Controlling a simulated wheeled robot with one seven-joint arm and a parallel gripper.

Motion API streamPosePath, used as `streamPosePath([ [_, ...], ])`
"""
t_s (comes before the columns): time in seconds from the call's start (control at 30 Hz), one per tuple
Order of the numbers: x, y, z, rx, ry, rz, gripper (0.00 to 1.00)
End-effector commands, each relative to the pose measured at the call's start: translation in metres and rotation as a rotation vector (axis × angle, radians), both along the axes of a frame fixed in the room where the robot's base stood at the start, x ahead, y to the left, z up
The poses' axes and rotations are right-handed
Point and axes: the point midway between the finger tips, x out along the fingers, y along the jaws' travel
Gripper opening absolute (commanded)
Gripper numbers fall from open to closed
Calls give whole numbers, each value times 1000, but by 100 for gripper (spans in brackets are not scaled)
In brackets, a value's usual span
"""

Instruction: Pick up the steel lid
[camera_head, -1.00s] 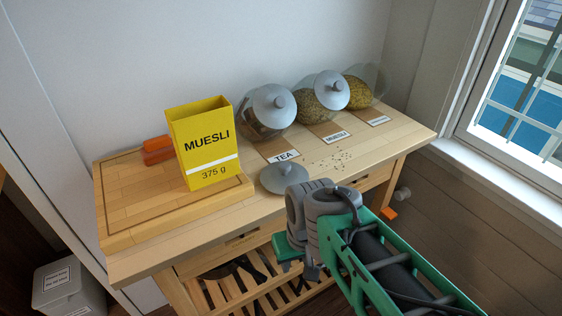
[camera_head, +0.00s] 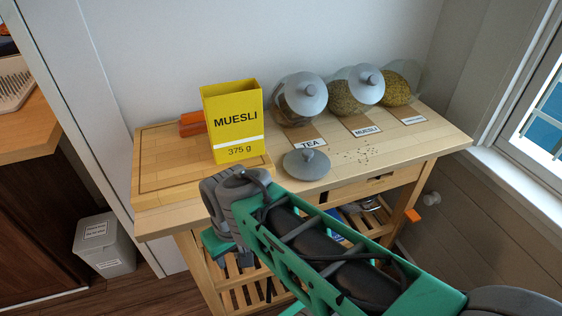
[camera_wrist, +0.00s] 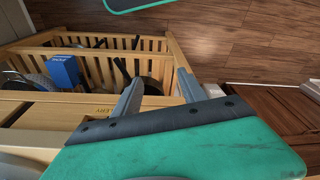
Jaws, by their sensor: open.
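A grey steel lid (camera_head: 306,164) with a round knob lies flat, knob up, near the table's front edge, in front of the TEA label. Two similar grey lids are on the tea jar (camera_head: 299,98) and the middle jar (camera_head: 357,89). My gripper (camera_head: 234,258) is in front of the table, below its top and left of the lid, partly hidden by my arm. In the wrist view its two grey fingers (camera_wrist: 157,92) are apart with nothing between them. The lid does not show in the wrist view.
A yellow muesli box (camera_head: 235,122) stands on the cutting board (camera_head: 160,170), with an orange object (camera_head: 191,124) behind it. Crumbs (camera_head: 362,154) lie right of the lid. Slatted lower shelves hold pans and a blue box (camera_wrist: 64,70). A grey bin (camera_head: 104,246) stands left.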

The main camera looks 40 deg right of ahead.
Motion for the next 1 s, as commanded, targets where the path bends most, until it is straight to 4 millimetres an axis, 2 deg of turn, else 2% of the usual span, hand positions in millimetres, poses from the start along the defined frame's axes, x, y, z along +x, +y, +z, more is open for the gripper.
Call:
streamPosePath([
  [0.03,0,0,31,0,-1,0,54],
  [0.2,1,-1,95,3,4,7,54],
  [0.43,9,-10,160,11,10,34,54],
  [0.53,22,-25,189,23,11,64,54],
  [0.67,45,-61,194,47,0,138,54],
  [0.77,59,-95,194,64,-21,198,54],
  [0.87,69,-140,195,77,-55,262,54],
  [1.0,68,-216,193,81,-126,358,54],
])
